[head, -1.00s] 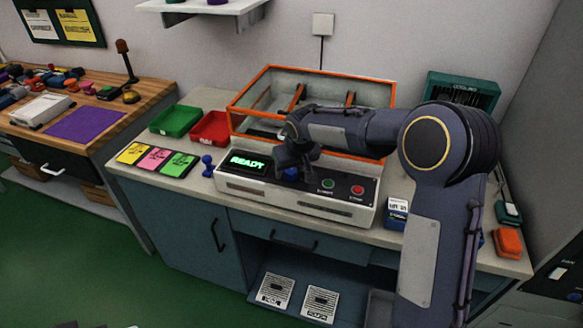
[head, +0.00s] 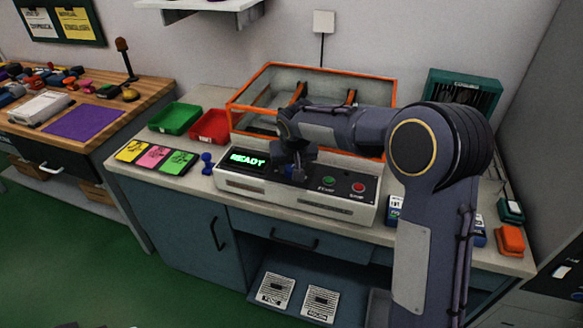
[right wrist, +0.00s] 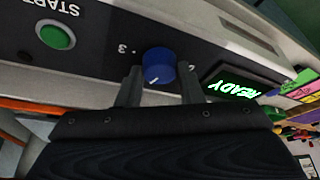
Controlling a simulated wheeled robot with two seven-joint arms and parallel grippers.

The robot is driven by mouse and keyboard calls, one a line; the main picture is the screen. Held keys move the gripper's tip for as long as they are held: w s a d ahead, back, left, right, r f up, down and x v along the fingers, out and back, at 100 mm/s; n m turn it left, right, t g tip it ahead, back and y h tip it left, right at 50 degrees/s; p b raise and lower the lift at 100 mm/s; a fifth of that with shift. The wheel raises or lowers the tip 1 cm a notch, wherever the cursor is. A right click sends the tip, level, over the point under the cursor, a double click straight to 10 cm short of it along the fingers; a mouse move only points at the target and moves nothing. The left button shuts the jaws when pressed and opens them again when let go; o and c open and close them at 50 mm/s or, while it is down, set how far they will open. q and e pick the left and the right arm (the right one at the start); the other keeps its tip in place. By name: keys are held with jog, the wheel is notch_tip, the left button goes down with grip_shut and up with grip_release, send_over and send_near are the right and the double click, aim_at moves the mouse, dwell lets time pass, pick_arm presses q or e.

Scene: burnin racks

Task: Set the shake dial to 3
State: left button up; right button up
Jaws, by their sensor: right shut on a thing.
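The blue shake dial (right wrist: 158,64) sits on the front panel of the white shaker (head: 335,207). In the right wrist view a "3" is printed to its left, and another mark, partly hidden by a finger, is to its right. A pale pointer line shows on the knob's lower part in that picture; I cannot tell its exact setting. My right gripper (right wrist: 160,78) is shut on the dial, one finger on each side. In the head view the gripper (head: 293,168) mostly covers the dial.
The green-lit display (head: 248,160) reads READY, left of the dial. Green START (head: 328,181) and red STOP (head: 358,187) buttons are to its right. The orange-framed tray (head: 312,147) stands behind. Coloured cards (head: 155,156) and red and green bins lie left.

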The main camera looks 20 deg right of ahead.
jog(key=m+h+b, duration=0.1)
jog(key=m, duration=0.1)
jog(key=shift+a+m, duration=0.15)
jog(key=shift+m, duration=0.25)
jog(key=m+h, duration=0.1)
jog(key=m, duration=0.2)
jog(key=shift+w+m+g, duration=0.1)
jog(key=shift+m+g, duration=0.2)
jog(key=shift+g, duration=0.1)
jog(key=m+h, duration=0.1)
jog(key=m, duration=0.1)
jog(key=shift+a+r+m+g+p, duration=0.1)
jog(key=shift+m+g+p, duration=0.2)
jog(key=shift+m+g, duration=0.1)
jog(key=shift+w+m+g+h+p, duration=0.1)
jog(key=shift+m+g+h+p, duration=0.45)
jog(key=shift+m, duration=1.35)
jog(key=o, duration=1)
jog(key=shift+c, duration=0.2)
